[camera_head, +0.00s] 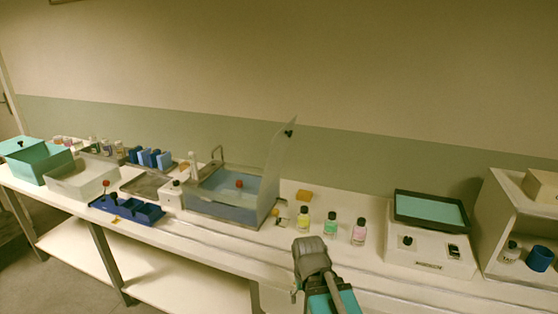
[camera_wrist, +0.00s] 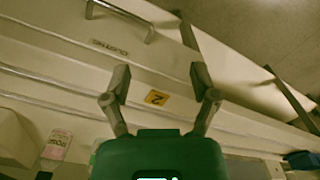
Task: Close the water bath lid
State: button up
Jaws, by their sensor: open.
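The water bath (camera_head: 205,208) stands in the middle of the bench in the head view, with blue water and a red knob-like object (camera_head: 239,184) in it. Its translucent lid (camera_head: 270,172) is raised, standing nearly upright along the bath's right side, with a dark knob (camera_head: 289,133) near its top corner. My arm shows at the bottom centre of the head view, in front of the bench and right of the bath. In the wrist view my gripper (camera_wrist: 160,84) is open, with its two fingers apart and nothing between them. The wrist view does not show the lid.
Three small bottles, yellow (camera_head: 304,219), green (camera_head: 330,228) and pink (camera_head: 358,233), stand right of the lid. A white device with a teal-topped tray (camera_head: 430,210) and a shelf box (camera_head: 500,225) stand further right. A blue rack (camera_head: 128,210) lies left of the bath.

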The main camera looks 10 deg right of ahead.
jog(key=shift+w+a, duration=0.1)
jog(key=shift+w, duration=0.05)
jog(key=c, duration=0.4)
jog(key=shift+w+a+r+y, duration=0.1)
jog(key=shift+w+a+y, duration=0.05)
jog(key=shift+w+y, duration=0.15)
jog(key=shift+c, duration=1.2)
jog(key=shift+w+a+r+t+y+p, duration=0.2)
jog(key=shift+w+a+y, duration=0.1)
jog(key=shift+w, duration=0.2)
jog(key=shift+w+a+r+t+y+p, duration=0.1)
jog(key=shift+w+a+t+y, duration=0.15)
jog(key=shift+w, duration=0.2)
grip_shut()
jog(key=w+a+r+m+t+y+p, duration=0.3)
jog(key=w+r+t+y, duration=0.5)
jog(key=w+r, duration=0.7)
jog(key=w+d+r+m+t+h+p, duration=0.1)
jog(key=w+d+r+m+t+h, duration=0.1)
jog(key=w+d+r+m+t, duration=0.3)
jog(key=w+d+r+m+t+h+p, duration=0.1)
jog(key=w+d+r+m+t, duration=0.4)
jog(key=d, duration=0.7)
jog(key=w+r+m, duration=0.2)
jog(key=w+m, duration=0.1)
jog(key=m, duration=0.1)
jog(key=shift+r+t+h, duration=0.25)
jog(key=shift+t+h, duration=0.1)
jog(key=shift+w+a, duration=0.1)
